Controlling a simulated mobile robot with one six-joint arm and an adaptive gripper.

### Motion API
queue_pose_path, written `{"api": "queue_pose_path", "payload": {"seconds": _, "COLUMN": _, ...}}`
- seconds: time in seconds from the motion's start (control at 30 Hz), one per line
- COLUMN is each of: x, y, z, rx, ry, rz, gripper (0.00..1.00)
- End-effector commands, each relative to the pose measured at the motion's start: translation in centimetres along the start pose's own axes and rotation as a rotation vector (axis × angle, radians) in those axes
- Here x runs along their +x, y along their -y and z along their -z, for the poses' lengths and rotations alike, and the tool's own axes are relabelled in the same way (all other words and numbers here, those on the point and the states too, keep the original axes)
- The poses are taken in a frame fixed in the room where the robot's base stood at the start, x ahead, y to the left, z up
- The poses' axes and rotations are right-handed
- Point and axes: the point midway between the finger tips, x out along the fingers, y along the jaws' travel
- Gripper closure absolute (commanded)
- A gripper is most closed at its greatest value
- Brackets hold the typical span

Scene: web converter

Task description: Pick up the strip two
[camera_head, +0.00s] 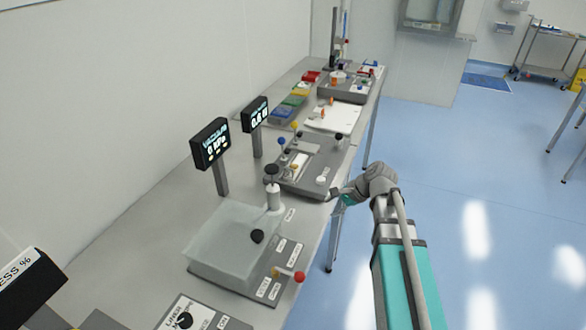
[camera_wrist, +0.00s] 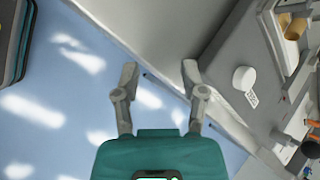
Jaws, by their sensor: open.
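My gripper (camera_wrist: 160,74) is open and empty in the wrist view, its two fingers apart over the bench edge and the blue floor. In the head view my gripper (camera_head: 341,194) is at the front edge of the bench, beside the grey fixture plate (camera_head: 310,153). That plate also shows at the right in the wrist view (camera_wrist: 215,45), with a white round knob (camera_wrist: 244,78) on it. I cannot make out strip two for certain in either view. Small labels are too blurred to read.
Two black displays (camera_head: 210,143) (camera_head: 255,113) stand behind the plate on the long grey bench (camera_head: 160,210). A translucent box (camera_head: 235,240) stands nearer. Farther along are a white sheet (camera_head: 345,116) with orange pieces and several coloured bins (camera_head: 283,112).

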Motion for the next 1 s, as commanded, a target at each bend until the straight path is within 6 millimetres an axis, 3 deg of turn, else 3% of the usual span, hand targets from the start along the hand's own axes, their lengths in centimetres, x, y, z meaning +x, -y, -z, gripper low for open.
{"api": "queue_pose_path", "payload": {"seconds": 0.03, "x": 0.1, "y": 1.5, "z": 0.3, "rx": 0.083, "ry": 0.034, "rz": 0.04, "gripper": 0.46}}
{"api": "queue_pose_path", "payload": {"seconds": 0.3, "x": -0.8, "y": 7.9, "z": 0.3, "rx": 0.533, "ry": 0.262, "rz": 0.203, "gripper": 0.46}}
{"api": "queue_pose_path", "payload": {"seconds": 0.5, "x": -1.7, "y": 10.8, "z": 0.4, "rx": 0.752, "ry": 0.4, "rz": 0.251, "gripper": 0.46}}
{"api": "queue_pose_path", "payload": {"seconds": 1.0, "x": -2.2, "y": 11.7, "z": 0.4, "rx": 0.836, "ry": 0.454, "rz": 0.263, "gripper": 0.46}}
